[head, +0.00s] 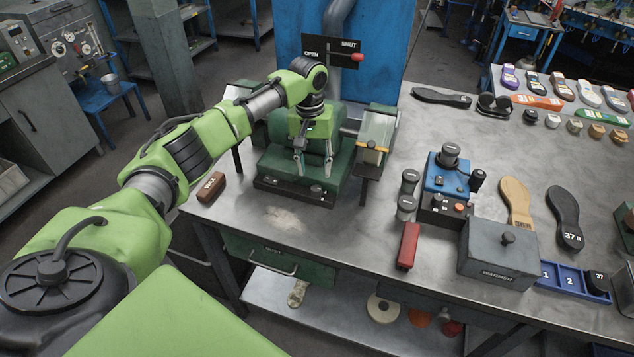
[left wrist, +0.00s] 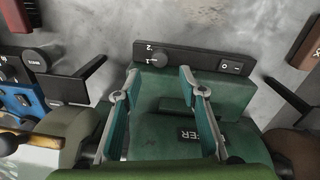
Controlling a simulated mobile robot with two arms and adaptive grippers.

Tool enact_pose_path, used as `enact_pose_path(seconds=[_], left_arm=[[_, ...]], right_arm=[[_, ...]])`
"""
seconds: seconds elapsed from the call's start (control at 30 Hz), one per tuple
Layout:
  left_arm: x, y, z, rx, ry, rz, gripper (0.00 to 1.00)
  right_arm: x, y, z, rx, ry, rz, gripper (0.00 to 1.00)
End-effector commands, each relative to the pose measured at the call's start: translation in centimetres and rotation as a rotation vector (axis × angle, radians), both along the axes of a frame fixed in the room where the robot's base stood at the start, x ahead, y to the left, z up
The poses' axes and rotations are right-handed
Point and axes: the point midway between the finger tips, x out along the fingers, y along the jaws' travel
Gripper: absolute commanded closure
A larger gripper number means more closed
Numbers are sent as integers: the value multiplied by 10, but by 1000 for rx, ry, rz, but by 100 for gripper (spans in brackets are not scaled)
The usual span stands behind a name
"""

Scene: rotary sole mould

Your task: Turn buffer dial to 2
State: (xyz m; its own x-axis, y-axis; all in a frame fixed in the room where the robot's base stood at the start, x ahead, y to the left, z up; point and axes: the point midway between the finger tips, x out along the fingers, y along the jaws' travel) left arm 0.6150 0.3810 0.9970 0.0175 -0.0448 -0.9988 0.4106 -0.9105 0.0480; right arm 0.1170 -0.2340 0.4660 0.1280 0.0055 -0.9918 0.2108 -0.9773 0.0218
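The buffer (head: 300,165) is a green machine on the bench with a dark control strip along its front. The small round dial (left wrist: 148,62) is on that strip, with the marks 1 and 2 beside it; it also shows in the head view (head: 316,189). I cannot tell for certain which mark it points at. My left gripper (head: 314,172) hangs over the buffer's front, fingers spread and empty. In the left wrist view its fingertips (left wrist: 159,74) are near the strip, the dial lying just beyond them, apparently untouched. My right gripper is not in view.
A rocker switch (left wrist: 231,67) sits on the same strip. A brown WAX block (head: 211,188) lies left of the buffer. A blue control box (head: 447,178), dark cylinders and a grey box (head: 497,255) stand to the right. The bench in front of the buffer is clear.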

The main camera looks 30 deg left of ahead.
Motion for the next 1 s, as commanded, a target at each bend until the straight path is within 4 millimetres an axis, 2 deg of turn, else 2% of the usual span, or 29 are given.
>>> enact_pose_path(seconds=[0.1,0.3,0.5,0.77,0.9,0.93,1.0], left_arm=[[-1,-1,-24,0,5,1,62],[1,-3,-56,0,2,0,62],[1,-4,-69,0,0,-1,62],[1,-4,-70,0,0,-1,62],[1,-3,-70,0,0,-1,96],[1,-3,-70,0,0,-1,100],[1,-3,-70,0,0,-1,100]], right_arm=[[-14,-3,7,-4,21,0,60],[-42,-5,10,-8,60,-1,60],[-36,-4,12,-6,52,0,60],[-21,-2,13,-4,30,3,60],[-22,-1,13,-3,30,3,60],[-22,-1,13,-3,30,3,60],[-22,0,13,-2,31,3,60]])
